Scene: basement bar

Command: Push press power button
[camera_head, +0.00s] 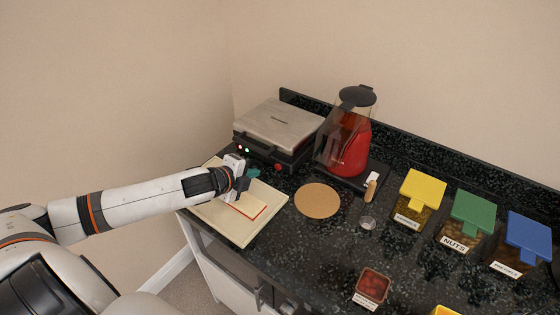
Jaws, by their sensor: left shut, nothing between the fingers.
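A press (279,127) with a flat metal lid and dark base stands in the back left corner of the counter, its lid down. Its front face has a small red light (239,147), a green light (247,150) and a round red knob (278,167) towards the right. I cannot tell which of these is the power button. My left gripper (243,184) is shut and empty, just in front of the press's left part and over the cutting board (222,227). Its fingertips look apart from the press front and are small in the picture. My right gripper is out of view.
A red-edged slice or book-like item (249,207) lies on the board. A round cork mat (317,201), a small metal cup (367,223) and yellow (424,188), green (474,213) and blue-lidded (528,235) containers lie to the right.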

